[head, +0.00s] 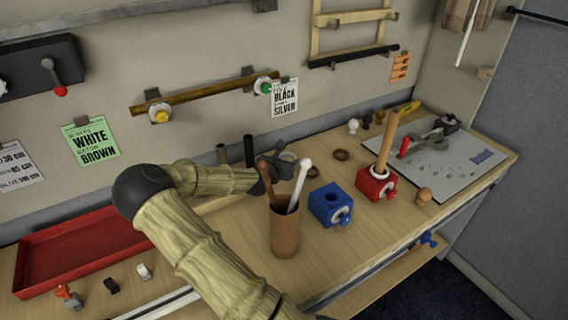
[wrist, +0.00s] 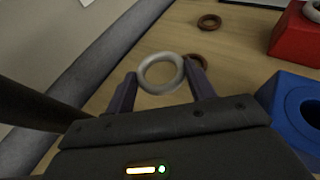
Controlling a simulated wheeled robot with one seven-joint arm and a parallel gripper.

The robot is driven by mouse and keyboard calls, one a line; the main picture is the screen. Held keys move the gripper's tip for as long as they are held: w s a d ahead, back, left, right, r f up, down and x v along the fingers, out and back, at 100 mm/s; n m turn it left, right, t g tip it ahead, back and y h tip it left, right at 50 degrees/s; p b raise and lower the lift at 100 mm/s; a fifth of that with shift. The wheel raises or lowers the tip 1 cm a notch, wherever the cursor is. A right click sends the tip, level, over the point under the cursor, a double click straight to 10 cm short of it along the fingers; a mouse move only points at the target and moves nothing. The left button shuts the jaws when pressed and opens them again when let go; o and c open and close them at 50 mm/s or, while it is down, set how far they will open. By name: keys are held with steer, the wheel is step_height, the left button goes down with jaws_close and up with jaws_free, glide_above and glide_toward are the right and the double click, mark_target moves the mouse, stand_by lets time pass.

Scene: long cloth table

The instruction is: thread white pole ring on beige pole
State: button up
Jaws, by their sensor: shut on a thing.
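A white ring (wrist: 142,77) is held between the two fingertips of my gripper (wrist: 163,79) in the wrist view. Its hole faces the camera and looks empty. A whitish ring lies around the pole's foot on the block. The red block's corner also shows in the wrist view (wrist: 295,42).
A blue block (head: 322,207) stands between my gripper and the red block. The brown cup (head: 284,235) holds a white-tipped and a brown-tipped stick. Brown rings (head: 341,155) lie on the table. A grey board (head: 455,160) lies right; a red tray (head: 75,250) sits left.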

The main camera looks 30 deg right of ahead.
steer(key=a+r+p, duration=0.4)
steer(key=r+p, duration=0.5)
steer(key=w+a+r+t+p, duration=0.1)
steer(key=a+r+p, duration=0.3)
steer(key=r+p, duration=0.6)
steer(key=a+r+n+p, duration=0.1)
steer(key=a+r+p, duration=0.3)
steer(key=r+p, duration=0.5)
steer(key=shift+w+a+r+y+p, duration=0.15)
steer(key=shift+w+a+y+p, duration=0.15)
steer(key=shift+a+y+p, duration=0.15)
steer(key=shift+d, duration=0.1)
